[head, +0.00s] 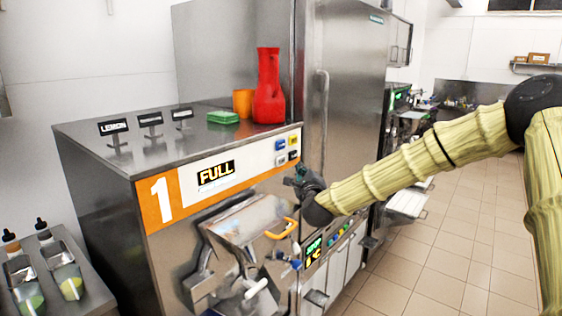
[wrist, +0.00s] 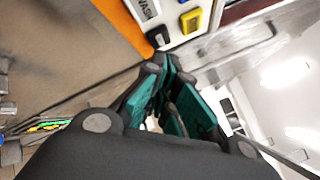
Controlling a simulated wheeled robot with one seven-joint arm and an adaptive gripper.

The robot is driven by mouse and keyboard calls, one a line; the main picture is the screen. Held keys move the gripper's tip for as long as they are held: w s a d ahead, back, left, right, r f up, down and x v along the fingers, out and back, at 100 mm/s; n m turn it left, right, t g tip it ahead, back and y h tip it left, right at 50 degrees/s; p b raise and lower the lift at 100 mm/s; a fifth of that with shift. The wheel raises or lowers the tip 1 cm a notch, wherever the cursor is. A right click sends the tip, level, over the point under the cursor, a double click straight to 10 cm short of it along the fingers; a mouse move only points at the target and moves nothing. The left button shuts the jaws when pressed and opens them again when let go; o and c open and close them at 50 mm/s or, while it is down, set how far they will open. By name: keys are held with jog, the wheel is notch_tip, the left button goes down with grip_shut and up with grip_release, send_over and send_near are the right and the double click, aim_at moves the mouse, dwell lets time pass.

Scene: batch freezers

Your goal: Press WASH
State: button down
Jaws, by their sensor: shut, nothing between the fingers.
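Machine number 1 (head: 190,235) has a FULL display (head: 216,173) on its white and orange front strip. A cluster of small buttons (head: 280,145) sits at the strip's right end; their lettering is too small to read in the head view. In the wrist view a key marked WASH (wrist: 146,9) is partly cut off at the top edge, beside a yellow key (wrist: 190,21) and above a dark key (wrist: 158,38). My gripper (head: 296,176) is in front of the machine, just below the buttons. Its fingers (wrist: 163,72) are shut and empty, with their tips close below the dark key; contact cannot be told.
A red jug (head: 268,92), an orange cup (head: 242,103) and a green box (head: 223,117) stand on the machine's top. An orange handle (head: 282,229) sticks out below my gripper. A tall steel cabinet (head: 345,90) stands behind. The tiled floor (head: 440,260) at right is clear.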

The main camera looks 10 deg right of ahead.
aim_at(280, 161)
jog(key=w+a+b, duration=0.1)
jog(key=w+a, duration=0.1)
jog(key=w, duration=0.1)
jog(key=shift+a+r, duration=0.15)
jog(key=shift+a, duration=0.2)
dwell(0.3)
jog(key=shift+s+r, duration=0.1)
jog(key=shift+s, duration=0.1)
jog(key=shift+w+a+b, duration=0.15)
jog(key=shift+w+b, duration=0.05)
jog(key=shift+b, duration=0.15)
dwell(0.7)
jog(key=shift+w+a, duration=0.15)
jog(key=shift+w, duration=0.05)
jog(key=shift+w+a+b, duration=0.3)
jog(key=shift+w+b, duration=0.1)
jog(key=shift+b, duration=0.2)
dwell(1.0)
jog(key=shift+s+d, duration=0.1)
jog(key=shift+s, duration=0.05)
jog(key=shift+s+d+b, duration=0.45)
jog(key=shift+s+b, duration=0.1)
jog(key=shift+s, duration=0.05)
